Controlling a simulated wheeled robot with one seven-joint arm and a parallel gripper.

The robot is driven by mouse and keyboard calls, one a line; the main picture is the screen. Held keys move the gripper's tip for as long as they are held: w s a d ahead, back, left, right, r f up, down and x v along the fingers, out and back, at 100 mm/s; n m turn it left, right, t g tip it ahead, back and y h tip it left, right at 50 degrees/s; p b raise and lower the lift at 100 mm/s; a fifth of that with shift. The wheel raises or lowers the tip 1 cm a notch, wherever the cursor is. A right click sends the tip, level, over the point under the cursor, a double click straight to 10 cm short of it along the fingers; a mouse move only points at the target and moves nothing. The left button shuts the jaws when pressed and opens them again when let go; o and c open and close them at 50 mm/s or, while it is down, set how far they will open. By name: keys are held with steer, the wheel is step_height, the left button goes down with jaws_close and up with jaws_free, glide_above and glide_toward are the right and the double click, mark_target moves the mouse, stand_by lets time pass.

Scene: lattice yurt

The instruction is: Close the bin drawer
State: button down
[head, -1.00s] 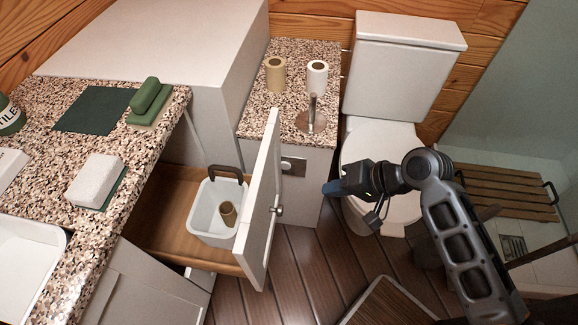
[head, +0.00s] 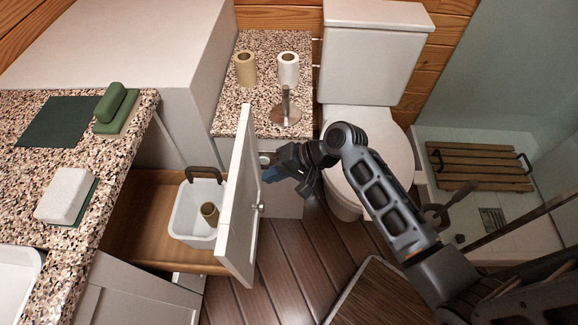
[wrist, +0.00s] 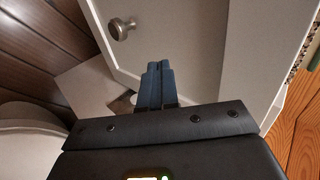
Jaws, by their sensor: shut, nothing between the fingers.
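The bin drawer (head: 150,215) is pulled out from under the counter. Its white front panel (head: 240,205) has a round metal knob (head: 260,207), which also shows in the wrist view (wrist: 121,28). Inside the drawer stands a white bin (head: 185,222) with a dark handle and a cardboard roll (head: 210,213) in it. My gripper (head: 270,172) is at the outer face of the panel, above and beside the knob. In the wrist view its blue fingers (wrist: 155,85) are together and empty, pointing at the white panel. I cannot tell whether they touch it.
A toilet (head: 370,150) stands behind my arm on the right. A speckled counter (head: 90,170) runs along the left. A small cabinet with paper rolls (head: 288,68) is behind the drawer.

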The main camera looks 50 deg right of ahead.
mark_target(249, 179)
steer(key=shift+w+a+r, duration=0.1)
steer(key=shift+w+a, duration=0.35)
steer(key=shift+w, duration=0.2)
steer(key=shift+w+a, duration=0.45)
steer(key=shift+w, duration=0.15)
steer(key=w+a, duration=0.7)
steer(key=w, duration=0.3)
steer(key=w+a+b, duration=0.1)
steer(key=w+a, duration=0.6)
steer(key=w, duration=0.3)
steer(key=shift+a+r, duration=0.15)
steer(key=shift+a, duration=0.1)
steer(key=shift+a, duration=0.1)
